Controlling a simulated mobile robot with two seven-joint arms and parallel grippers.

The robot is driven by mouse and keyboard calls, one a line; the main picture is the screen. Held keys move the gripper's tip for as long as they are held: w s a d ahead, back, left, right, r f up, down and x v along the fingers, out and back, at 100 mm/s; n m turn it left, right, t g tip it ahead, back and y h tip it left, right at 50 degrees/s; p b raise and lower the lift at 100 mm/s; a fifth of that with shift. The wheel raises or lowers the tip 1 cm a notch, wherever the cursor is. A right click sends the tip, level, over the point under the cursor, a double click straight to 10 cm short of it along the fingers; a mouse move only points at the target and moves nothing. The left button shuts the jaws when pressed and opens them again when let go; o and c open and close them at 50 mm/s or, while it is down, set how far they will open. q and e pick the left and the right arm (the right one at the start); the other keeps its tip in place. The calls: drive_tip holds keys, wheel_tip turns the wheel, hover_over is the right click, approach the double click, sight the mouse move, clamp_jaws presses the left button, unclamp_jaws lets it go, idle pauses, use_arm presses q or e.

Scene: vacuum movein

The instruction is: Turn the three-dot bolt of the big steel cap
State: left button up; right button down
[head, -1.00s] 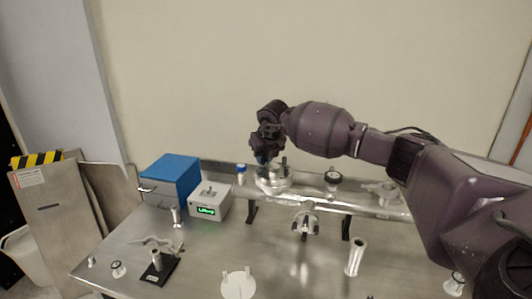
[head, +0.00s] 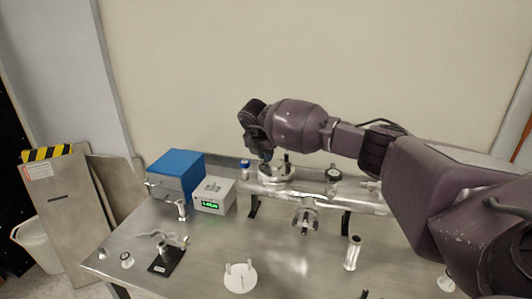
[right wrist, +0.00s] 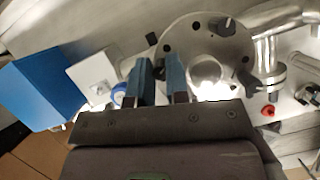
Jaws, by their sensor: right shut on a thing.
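The big steel cap (head: 276,178) sits on top of the horizontal steel pipe at the back of the table. In the right wrist view its round flange (right wrist: 203,38) shows, with dark holes and a dark knob-like bolt (right wrist: 222,27) at the far side. My right gripper (head: 266,155) is over the left part of the cap, pointing down. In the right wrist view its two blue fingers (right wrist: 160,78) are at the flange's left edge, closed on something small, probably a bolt. The dot marks on the bolts are too small to read. My left gripper is not in view.
A blue box (head: 175,174) and a white box with a green display (head: 213,196) stand left of the cap. A blue-topped gauge (head: 244,168) is close to the gripper. A dark-faced gauge (head: 333,175) is on the right. The table's front middle holds a white disc (head: 240,279).

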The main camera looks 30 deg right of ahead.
drive_tip(key=m+g, duration=0.2)
drive_tip(key=m, duration=0.3)
drive_tip(key=shift+w+a+m, duration=0.1)
drive_tip(key=shift+m, duration=0.2)
drive_tip(key=m+g, duration=0.2)
drive_tip(key=m, duration=0.3)
drive_tip(key=shift+m, duration=0.3)
drive_tip(key=shift+f, duration=0.1)
drive_tip(key=c, duration=1.4)
unclamp_jaws()
drive_tip(key=shift+w, duration=0.1)
drive_tip(key=v, duration=1.1)
